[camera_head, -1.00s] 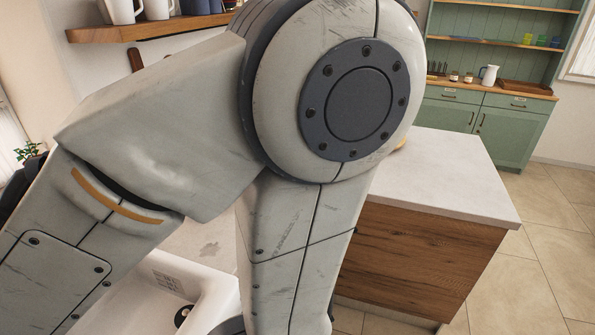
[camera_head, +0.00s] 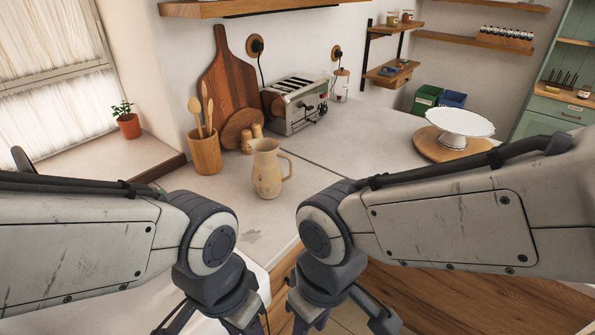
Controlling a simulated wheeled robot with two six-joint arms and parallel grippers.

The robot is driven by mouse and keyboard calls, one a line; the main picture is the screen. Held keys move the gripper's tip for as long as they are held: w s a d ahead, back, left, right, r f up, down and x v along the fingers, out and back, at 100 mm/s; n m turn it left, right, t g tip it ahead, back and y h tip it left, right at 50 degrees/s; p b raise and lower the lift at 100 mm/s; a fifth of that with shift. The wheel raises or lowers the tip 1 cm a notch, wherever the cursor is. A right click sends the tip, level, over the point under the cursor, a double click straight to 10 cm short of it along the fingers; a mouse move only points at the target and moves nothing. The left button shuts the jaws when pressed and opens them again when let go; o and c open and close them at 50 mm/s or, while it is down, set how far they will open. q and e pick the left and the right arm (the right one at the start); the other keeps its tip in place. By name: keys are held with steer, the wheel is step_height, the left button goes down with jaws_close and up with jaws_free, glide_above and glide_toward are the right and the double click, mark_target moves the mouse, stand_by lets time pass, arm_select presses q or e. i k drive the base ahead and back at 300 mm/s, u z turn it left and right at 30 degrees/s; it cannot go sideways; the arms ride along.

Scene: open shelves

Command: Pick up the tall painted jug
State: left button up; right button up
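A tall pale beige jug (camera_head: 267,170) stands upright on the light counter, with its handle on the right side. Faint markings show on its body, too small to make out. My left gripper (camera_head: 215,318) points down at the bottom edge of the picture, in front of the jug and left of it. My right gripper (camera_head: 335,312) points down in front of the jug and right of it. Both are apart from the jug. The fingertips are cut off by the picture's lower edge, so whether they are open does not show.
A wooden utensil pot (camera_head: 205,153) stands left of the jug; cutting boards (camera_head: 231,80) and small wooden shakers stand behind. A toaster (camera_head: 293,108) is behind right. A white cake stand (camera_head: 460,124) is farther right. Counter (camera_head: 335,150) is clear right of the jug.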

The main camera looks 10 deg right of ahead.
mark_target(267, 177)
steer(key=z, duration=1.3)
steer(key=i, duration=0.75)
steer(key=u, duration=2.85)
steer(key=k, duration=0.5)
steer(key=z, duration=0.6)
steer(key=i, duration=0.35)
steer(key=z, duration=0.1)
